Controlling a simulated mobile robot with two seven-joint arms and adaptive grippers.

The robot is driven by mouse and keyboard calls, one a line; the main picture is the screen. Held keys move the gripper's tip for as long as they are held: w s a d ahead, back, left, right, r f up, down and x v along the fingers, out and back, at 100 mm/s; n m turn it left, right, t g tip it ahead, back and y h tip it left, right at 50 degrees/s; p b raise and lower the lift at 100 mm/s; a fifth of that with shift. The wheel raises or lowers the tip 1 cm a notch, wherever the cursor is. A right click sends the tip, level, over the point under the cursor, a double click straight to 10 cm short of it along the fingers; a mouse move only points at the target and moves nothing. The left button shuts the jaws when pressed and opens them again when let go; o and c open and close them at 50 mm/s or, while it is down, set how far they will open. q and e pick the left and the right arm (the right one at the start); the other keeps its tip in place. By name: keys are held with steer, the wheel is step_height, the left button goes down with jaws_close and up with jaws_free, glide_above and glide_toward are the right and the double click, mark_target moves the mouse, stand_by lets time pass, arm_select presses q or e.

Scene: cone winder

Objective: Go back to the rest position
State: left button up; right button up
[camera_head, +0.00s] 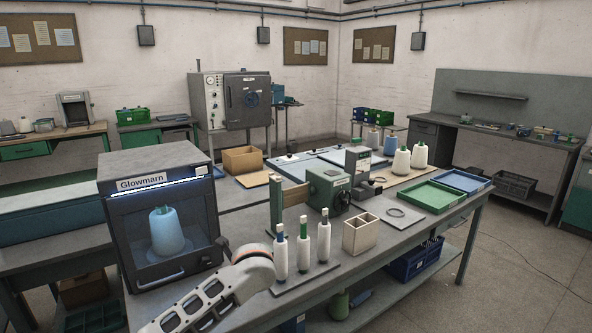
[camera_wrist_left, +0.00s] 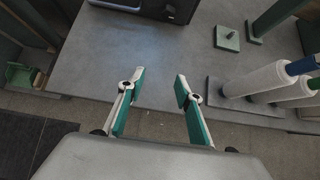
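My left arm comes in from the bottom of the head view, in front of the table. In the left wrist view my left gripper (camera_wrist_left: 160,95) is open, its two fingers apart with nothing between them, over the table's front edge. The green cone winder (camera_head: 328,188) stands on the grey table (camera_head: 373,252). A dark Glowmarn cabinet (camera_head: 113,215) with a blue cone (camera_head: 167,232) behind its window stands at the left. My right gripper is not in view.
A rack with several white tubes (camera_head: 303,247) stands close to the right of my left arm; its tubes (camera_wrist_left: 255,82) also show in the wrist view. A divided wooden box (camera_head: 361,235), a green tray (camera_head: 432,197) and a blue tray (camera_head: 462,181) stand farther right.

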arm_select(q)
steer(key=s+d+f+n+h, duration=0.35)
steer(key=s+f+n, duration=0.35)
steer(key=f, duration=0.4)
steer(key=s+d+f+n+h, duration=0.3)
steer(key=s+d+f+n, duration=0.1)
steer(key=s+f, duration=0.65)
steer(key=s+a+f+n+t, duration=0.1)
steer(key=s+a+n, duration=0.4)
steer(key=s, duration=0.5)
steer(key=s+a+f+n+t, duration=0.2)
steer(key=s+a+n, duration=0.4)
steer(key=s+n, duration=0.3)
steer(key=shift+s+a+f, duration=0.15)
steer(key=shift+s+f, duration=0.35)
steer(key=shift+h, duration=0.25)
